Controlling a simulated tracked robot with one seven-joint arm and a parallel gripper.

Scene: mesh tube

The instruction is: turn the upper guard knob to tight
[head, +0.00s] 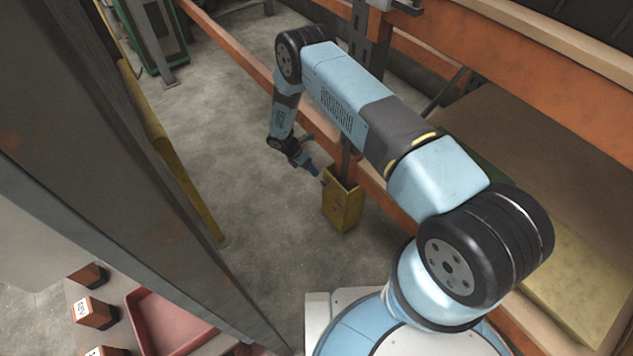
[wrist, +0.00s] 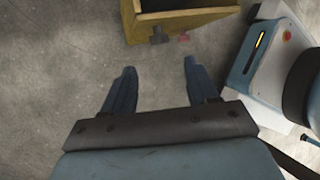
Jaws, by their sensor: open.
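A yellow post guard (head: 342,208) stands around the foot of a rack upright. It also shows at the top of the wrist view (wrist: 185,22). A small dark knob (wrist: 158,35) sticks out from its side, with a small reddish part (wrist: 183,37) just right of it. I cannot tell for certain which of these is the upper knob, nor read how it is turned. My gripper (wrist: 159,68) is open and empty, its two blue fingers pointing towards the guard. The dark knob lies ahead of the gap, apart from the fingertips. In the head view my gripper (head: 314,170) is beside the guard's upper left side.
Orange rack beams (head: 540,75) run behind and right of my arm. A grey steel upright (head: 130,150) stands close on the left, with a yellow rail (head: 165,140) beside it. A red tray (head: 165,320) is at lower left. Concrete floor left of the guard is clear.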

